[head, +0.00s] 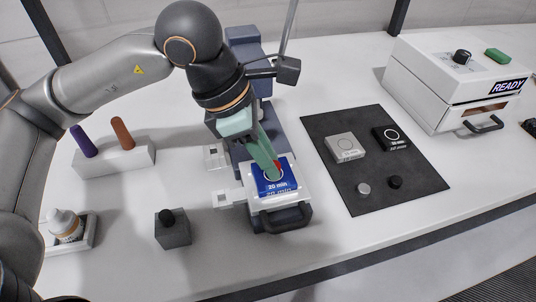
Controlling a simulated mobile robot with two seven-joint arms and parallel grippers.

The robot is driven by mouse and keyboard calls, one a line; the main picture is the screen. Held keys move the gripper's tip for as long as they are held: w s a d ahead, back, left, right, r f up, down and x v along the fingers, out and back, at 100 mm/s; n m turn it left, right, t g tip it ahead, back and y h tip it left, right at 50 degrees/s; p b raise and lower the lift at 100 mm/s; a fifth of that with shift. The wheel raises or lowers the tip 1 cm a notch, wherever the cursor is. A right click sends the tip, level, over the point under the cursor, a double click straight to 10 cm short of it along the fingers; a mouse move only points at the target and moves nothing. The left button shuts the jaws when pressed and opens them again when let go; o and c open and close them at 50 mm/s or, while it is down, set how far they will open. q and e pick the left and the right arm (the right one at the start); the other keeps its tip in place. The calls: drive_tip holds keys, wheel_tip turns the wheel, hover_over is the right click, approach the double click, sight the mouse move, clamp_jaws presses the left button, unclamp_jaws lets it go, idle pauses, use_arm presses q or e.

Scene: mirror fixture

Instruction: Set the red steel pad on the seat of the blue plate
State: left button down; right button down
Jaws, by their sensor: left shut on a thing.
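The blue plate (278,187) with white "20 mm" lettering lies on the white top of the fixture at the middle of the head view. A white ring shows on it, partly covered by my gripper. My left gripper (275,171) reaches down over this ring with its green fingers shut. A small bit of red (279,165) shows at the fingertips, which I take for the red steel pad. The fingers hide most of it, and I cannot tell whether it touches the plate. My right gripper is not in view.
A dark mat (375,185) to the right holds a grey block (345,147), a black block (391,138) and two small knobs. A white "READY" machine (440,85) stands behind it. A rack (115,157) with two pegs and a bottle (65,225) are left. A grey block (173,231) stands in front.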

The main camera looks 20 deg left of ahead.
use_arm(q)
drive_tip(key=shift+f+b, duration=0.3)
drive_tip(key=shift+b, duration=0.1)
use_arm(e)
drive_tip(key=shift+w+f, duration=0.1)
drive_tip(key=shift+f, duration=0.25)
use_arm(q)
drive_tip(key=c, duration=0.6)
unclamp_jaws()
drive_tip(key=shift+a+r, duration=0.1)
drive_tip(key=shift+r, duration=0.3)
drive_tip(key=p+v, duration=0.1)
drive_tip(key=v, duration=1)
drive_tip(key=shift+a+r, duration=0.25)
drive_tip(key=shift+r, duration=0.05)
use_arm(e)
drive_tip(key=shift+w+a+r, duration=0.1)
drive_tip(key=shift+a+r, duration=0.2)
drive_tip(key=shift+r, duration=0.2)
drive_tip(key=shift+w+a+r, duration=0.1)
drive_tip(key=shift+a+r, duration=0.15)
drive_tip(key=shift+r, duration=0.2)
use_arm(q)
drive_tip(key=shift+s, duration=0.1)
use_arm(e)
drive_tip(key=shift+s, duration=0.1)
